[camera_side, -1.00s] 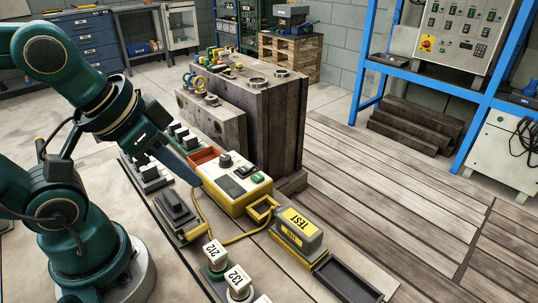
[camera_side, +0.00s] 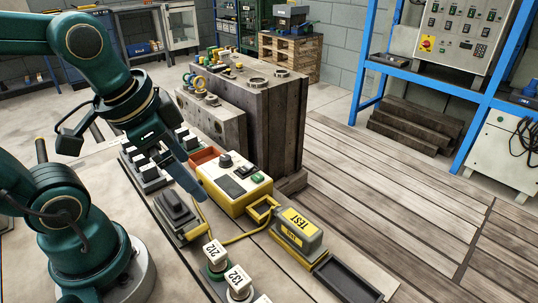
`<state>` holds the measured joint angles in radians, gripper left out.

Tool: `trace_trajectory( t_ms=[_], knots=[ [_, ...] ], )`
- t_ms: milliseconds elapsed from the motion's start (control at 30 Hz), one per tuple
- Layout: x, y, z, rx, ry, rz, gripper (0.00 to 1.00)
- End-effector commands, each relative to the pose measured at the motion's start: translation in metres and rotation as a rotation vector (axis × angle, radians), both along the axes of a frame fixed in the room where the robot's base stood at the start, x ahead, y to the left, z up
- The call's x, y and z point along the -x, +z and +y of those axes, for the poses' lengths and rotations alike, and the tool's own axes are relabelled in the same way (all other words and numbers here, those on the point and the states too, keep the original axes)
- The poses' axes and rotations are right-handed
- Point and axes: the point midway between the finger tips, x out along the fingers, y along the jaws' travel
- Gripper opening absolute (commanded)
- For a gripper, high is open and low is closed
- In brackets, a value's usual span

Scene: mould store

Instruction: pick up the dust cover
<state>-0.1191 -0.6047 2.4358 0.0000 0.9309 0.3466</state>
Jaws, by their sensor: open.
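No piece is clearly marked as the dust cover. A dark grey stepped piece (camera_side: 176,207) sits on a yellow-edged base on the bench, left of the yellow and cream control box (camera_side: 236,184). A grey block with yellow TEST labels (camera_side: 298,226) sits on a yellow base to the right of that box. I cannot tell which of these is the cover. My gripper (camera_side: 196,190) is open and points down between the stepped piece and the control box. It appears to hold nothing. Its fingers overlap in this view, and their height above the bench is unclear.
A yellow cable (camera_side: 243,237) curves over the bench near the box. Tagged pieces 212 (camera_side: 212,250) and 132 (camera_side: 238,277) stand in front. An orange-red tray (camera_side: 204,156) and tall grey mould blocks (camera_side: 262,120) stand behind. A dark empty tray (camera_side: 347,279) lies front right.

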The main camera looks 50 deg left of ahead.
Motion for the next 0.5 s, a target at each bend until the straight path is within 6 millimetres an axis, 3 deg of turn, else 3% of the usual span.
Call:
trace_trajectory(
  t_ms=[300, 500],
  knots=[
    [0.001, -0.038, 0.067, 0.029, 0.104, 0.302, 1.00],
    [0.010, -0.051, 0.085, 0.086, 0.213, 0.371, 1.00]
  ],
)
